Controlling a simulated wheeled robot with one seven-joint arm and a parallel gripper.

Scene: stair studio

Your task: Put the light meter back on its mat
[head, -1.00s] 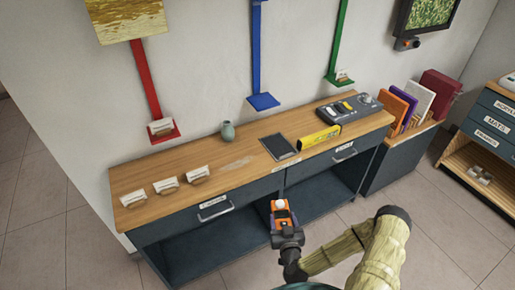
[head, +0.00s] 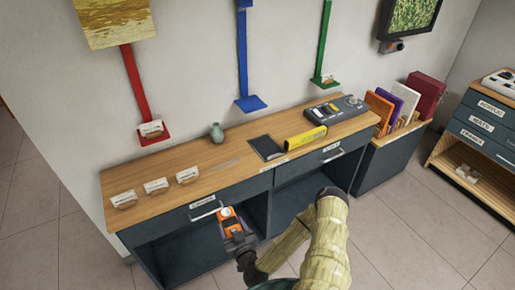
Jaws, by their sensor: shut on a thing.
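The light meter (head: 231,224) is a small orange device with a dark part and a white dome. My gripper (head: 236,237) is shut on it and holds it in front of the desk, below the desktop's front edge and near the left drawer's handle. The mat (head: 266,148) looks to be the dark rectangle on the desktop, left of the yellow box. It is bare, and the light meter is apart from it, lower and to the left in the picture. The fingertips are partly hidden by the meter.
Drawer handles (head: 206,212) stick out in front. Books (head: 403,99) stand at the right. Open floor lies right of my arm.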

